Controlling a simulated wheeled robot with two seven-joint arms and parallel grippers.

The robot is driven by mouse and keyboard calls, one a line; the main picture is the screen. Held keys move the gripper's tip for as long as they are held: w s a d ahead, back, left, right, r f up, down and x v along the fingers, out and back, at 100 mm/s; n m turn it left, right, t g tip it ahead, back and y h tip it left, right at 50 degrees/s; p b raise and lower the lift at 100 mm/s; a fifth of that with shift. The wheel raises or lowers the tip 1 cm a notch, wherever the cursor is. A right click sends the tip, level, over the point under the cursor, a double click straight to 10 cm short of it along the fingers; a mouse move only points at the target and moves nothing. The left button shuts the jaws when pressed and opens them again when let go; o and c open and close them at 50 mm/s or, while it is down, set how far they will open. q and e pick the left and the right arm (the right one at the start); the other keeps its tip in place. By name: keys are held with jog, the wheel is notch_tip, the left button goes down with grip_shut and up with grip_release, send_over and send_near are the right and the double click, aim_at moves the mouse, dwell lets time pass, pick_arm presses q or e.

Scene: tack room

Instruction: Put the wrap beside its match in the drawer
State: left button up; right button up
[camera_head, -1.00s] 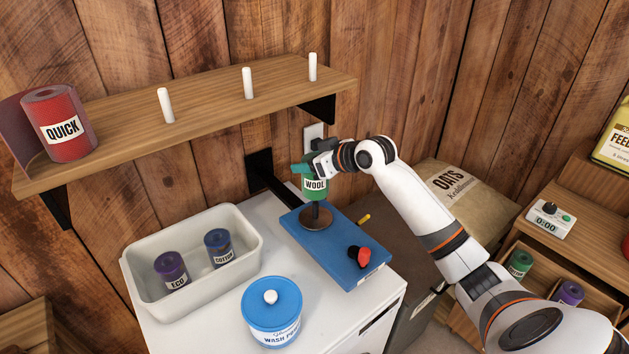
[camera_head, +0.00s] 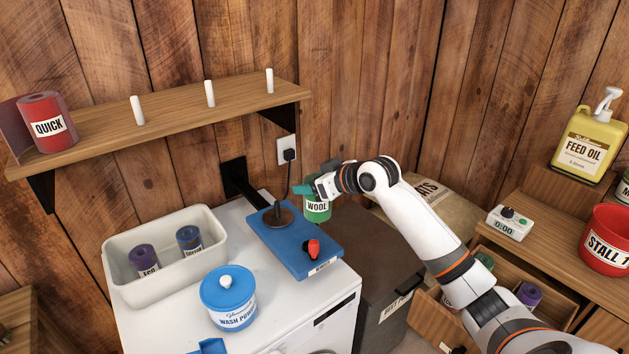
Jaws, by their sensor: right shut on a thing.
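A green wrap labelled WOOL (camera_head: 318,212) hangs upright in my right gripper (camera_head: 306,190), whose jaws are shut on its top. It is off to the right of the bare spindle of the blue winder (camera_head: 298,243). The open wooden drawer (camera_head: 570,306) is at the lower right, partly hidden behind my right arm. In it a green wrap (camera_head: 486,261) shows at the back and a purple wrap (camera_head: 529,294) further right. My left gripper is out of view.
A white tub (camera_head: 190,272) with purple and blue wraps stands on the white machine, near a blue wash powder jar (camera_head: 229,298). A timer (camera_head: 509,222), feed oil bottle (camera_head: 590,145) and red bucket (camera_head: 608,240) stand above the drawer.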

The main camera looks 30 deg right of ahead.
jog(key=shift+s+a+f, duration=0.15)
jog(key=shift+s+a, duration=0.45)
jog(key=shift+a, duration=0.1)
jog(key=s+a+f+m+h, duration=0.3)
jog(key=s+a+f, duration=0.1)
jog(key=s+a, duration=1.1)
jog(key=shift+a+f, duration=0.2)
jog(key=shift+a, duration=0.7)
